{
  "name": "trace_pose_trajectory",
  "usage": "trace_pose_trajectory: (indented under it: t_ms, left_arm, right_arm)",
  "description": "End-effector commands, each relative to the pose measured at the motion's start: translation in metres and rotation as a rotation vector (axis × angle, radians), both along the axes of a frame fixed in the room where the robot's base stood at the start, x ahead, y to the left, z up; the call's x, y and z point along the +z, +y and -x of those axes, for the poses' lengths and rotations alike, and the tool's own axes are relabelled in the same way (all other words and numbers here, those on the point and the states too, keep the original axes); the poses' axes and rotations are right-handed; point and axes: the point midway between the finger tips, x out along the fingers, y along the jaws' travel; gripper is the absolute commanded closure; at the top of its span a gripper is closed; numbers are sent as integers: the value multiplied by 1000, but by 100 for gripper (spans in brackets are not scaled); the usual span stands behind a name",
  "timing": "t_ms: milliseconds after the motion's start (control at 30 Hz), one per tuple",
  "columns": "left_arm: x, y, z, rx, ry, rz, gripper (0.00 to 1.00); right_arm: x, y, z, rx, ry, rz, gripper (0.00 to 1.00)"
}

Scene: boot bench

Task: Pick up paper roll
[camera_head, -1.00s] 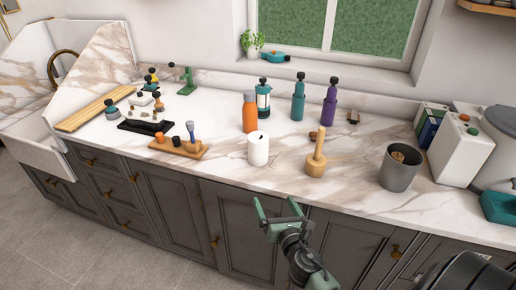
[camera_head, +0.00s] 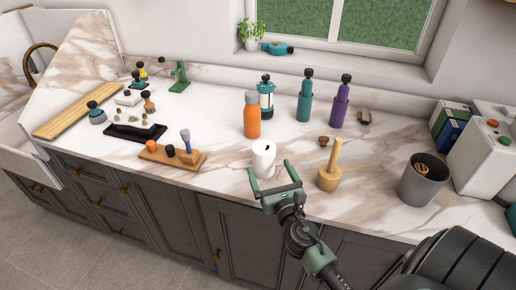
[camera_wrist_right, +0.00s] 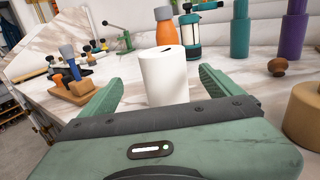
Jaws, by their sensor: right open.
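The white paper roll (camera_head: 263,159) stands upright on the marble counter, near its front edge. My right gripper (camera_head: 270,174) is open, its two green fingers pointing at the roll from the front. In the right wrist view the roll (camera_wrist_right: 165,76) stands ahead, between the lines of the open fingers (camera_wrist_right: 158,90). I cannot tell whether the fingertips reach alongside it. Nothing is in the right gripper. My left gripper is not in view.
An orange bottle (camera_head: 252,115) stands behind the roll.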

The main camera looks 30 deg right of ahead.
Motion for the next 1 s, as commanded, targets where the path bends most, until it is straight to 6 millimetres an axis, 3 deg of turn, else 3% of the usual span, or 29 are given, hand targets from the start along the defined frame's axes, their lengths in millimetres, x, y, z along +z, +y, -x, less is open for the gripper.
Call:
trace_pose_trajectory:
  t_ms: [233, 533, 700, 967, 1000]
  left_arm:
    - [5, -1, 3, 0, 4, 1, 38]
    - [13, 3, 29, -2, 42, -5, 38]
    - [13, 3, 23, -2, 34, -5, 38]
    - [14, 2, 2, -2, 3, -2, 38]
    - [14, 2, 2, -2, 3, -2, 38]
  right_arm:
    - [1, -6, -18, -1, 0, 0, 7]
    - [5, -21, -55, -2, -1, -1, 7]
    - [2, -26, -72, 0, 0, -1, 7]
    - [1, -26, -74, 0, 1, 0, 7]
    - [1, -26, -74, 0, 1, 0, 18]
